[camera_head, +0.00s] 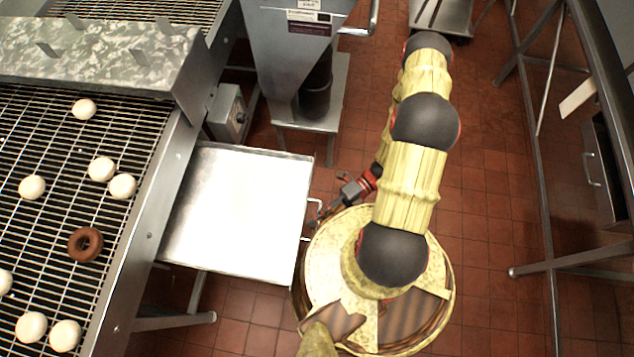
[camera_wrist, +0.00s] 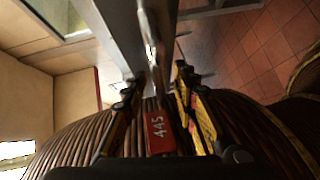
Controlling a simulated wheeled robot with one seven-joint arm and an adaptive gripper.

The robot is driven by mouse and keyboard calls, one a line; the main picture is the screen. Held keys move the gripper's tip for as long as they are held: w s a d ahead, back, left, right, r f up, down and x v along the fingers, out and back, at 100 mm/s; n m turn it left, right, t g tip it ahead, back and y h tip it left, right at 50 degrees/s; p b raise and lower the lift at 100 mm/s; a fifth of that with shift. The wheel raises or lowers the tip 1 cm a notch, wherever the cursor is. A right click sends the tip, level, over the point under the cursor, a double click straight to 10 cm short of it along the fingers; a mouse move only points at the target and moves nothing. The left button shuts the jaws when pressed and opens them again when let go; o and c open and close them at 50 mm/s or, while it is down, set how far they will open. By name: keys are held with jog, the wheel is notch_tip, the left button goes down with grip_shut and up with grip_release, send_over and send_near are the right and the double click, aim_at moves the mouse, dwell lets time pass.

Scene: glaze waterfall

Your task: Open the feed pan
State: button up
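The feed pan (camera_head: 235,210) is a shallow, pale metal tray that juts out from the right side of the conveyor. Its bare inside looks empty. A thin bar handle (camera_head: 311,219) stands on its right edge. My gripper (camera_head: 318,219) is low beside this handle in the head view, and its fingertips are small and partly unclear there. In the wrist view, my gripper (camera_wrist: 157,85) has its two dark and yellow fingers apart. A shiny metal bar (camera_wrist: 152,45), seemingly the handle, runs between them. Contact with the fingers cannot be made out.
A metal hopper stand (camera_head: 300,60) is behind the pan. A metal frame (camera_head: 545,180) stands at the right.

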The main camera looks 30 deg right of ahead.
jog(key=w+d+r, duration=0.1)
jog(key=d, duration=1)
jog(key=shift+d+r, duration=0.35)
jog(key=shift+d, duration=0.05)
